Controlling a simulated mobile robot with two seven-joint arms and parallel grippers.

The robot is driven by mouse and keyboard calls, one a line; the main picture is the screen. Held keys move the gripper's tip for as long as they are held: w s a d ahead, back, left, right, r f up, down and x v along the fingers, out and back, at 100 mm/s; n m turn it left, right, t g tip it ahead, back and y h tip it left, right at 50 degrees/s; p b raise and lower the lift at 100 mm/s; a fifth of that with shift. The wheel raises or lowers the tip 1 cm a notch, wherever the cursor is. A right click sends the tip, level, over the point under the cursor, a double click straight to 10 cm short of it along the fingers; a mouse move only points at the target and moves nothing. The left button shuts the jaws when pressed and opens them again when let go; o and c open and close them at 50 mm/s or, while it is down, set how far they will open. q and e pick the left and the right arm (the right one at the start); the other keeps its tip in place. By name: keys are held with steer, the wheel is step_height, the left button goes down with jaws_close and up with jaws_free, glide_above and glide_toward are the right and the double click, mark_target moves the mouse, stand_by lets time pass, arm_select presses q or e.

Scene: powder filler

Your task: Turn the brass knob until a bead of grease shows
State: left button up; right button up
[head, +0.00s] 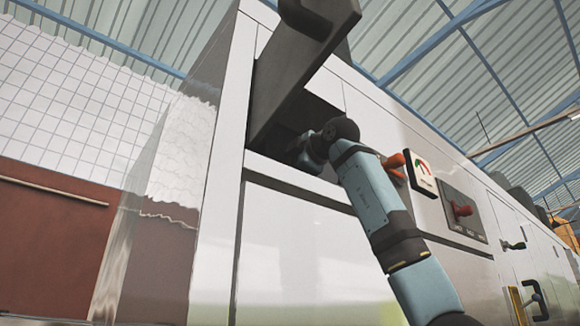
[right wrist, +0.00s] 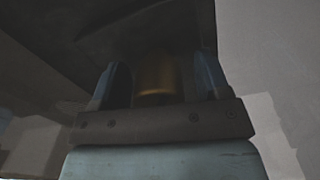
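The brass knob (right wrist: 158,75) shows in the right wrist view, dim, between the two blue fingers of my right gripper (right wrist: 160,82). A narrow dark gap shows on each side of the knob, so the fingers stand open around it. In the head view my right arm reaches up from the lower right, and its hand (head: 312,152) is inside a dark opening under a raised grey cover (head: 300,75). The knob is hidden there. No bead of grease shows in either view. My left gripper is not in view.
The white machine front (head: 300,240) runs off to the right. A tiled wall (head: 70,110) lies left.

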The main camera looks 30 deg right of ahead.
steer(key=shift+s, duration=0.3)
steer(key=s+d+b, duration=0.1)
steer(key=s+b, duration=0.2)
steer(key=s, duration=1)
steer(key=shift+s+f, duration=0.15)
